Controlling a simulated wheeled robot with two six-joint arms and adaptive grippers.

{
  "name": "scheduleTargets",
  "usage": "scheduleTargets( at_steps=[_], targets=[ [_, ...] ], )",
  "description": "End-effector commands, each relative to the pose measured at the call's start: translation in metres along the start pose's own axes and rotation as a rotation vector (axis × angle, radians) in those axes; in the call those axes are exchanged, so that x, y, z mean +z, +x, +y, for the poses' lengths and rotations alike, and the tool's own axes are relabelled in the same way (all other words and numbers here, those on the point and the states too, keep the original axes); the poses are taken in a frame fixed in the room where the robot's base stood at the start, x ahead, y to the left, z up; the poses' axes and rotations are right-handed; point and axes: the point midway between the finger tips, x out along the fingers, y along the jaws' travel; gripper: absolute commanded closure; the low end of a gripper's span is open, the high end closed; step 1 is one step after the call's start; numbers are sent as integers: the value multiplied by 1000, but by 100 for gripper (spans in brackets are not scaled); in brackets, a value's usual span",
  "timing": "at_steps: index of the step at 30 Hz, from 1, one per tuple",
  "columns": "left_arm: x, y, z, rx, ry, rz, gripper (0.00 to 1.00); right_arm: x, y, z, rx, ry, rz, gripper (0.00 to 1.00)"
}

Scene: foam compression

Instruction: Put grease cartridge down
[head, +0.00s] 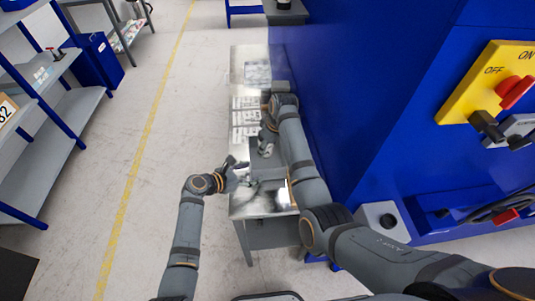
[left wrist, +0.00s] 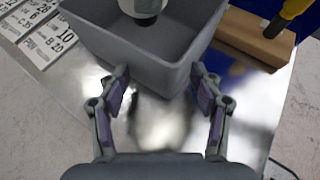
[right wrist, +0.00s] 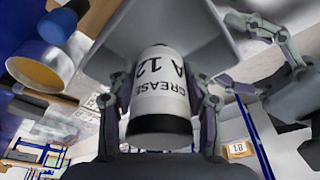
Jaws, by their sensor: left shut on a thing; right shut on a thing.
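A white grease cartridge (right wrist: 160,88) with dark ends and the label "GREASE A 12" is between the fingers of my right gripper (right wrist: 160,100), which is shut on it. The cartridge's end (left wrist: 143,8) also shows over the grey bin (left wrist: 180,62) in the left wrist view. Whether the cartridge touches the bin's floor is hidden. My left gripper (left wrist: 160,90) has its fingers on either side of the bin's near end and is shut on it.
The bin stands on a shiny metal table (head: 245,204). White label cards (head: 245,112) lie farther back on it. A brown box (left wrist: 255,37) lies beside the bin. A blue machine wall (head: 340,80) bounds the right. Open floor (head: 130,180) lies left.

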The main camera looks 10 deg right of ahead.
Motion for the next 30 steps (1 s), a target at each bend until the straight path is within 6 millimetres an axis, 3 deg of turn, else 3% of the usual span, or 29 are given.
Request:
scheduleTargets(
  at_steps=[7, 19, 20, 24, 30],
  targets=[
    [0, 1, -3, -7, -4, -2, 52, 9, 32, 0, -1, 1, -3, 93],
    [0, 1, -3, -7, -4, -2, 52, 10, 39, 0, -1, 1, -1, 93],
    [0, 1, -3, -8, -4, -2, 52, 11, 39, 0, -1, 1, -2, 46],
    [0, 1, -3, -8, -5, -1, 52, 11, 39, 0, -1, 1, -1, 27],
    [0, 1, -3, -8, -5, -1, 52, 11, 39, 0, -1, 1, -1, 27]
  ],
)
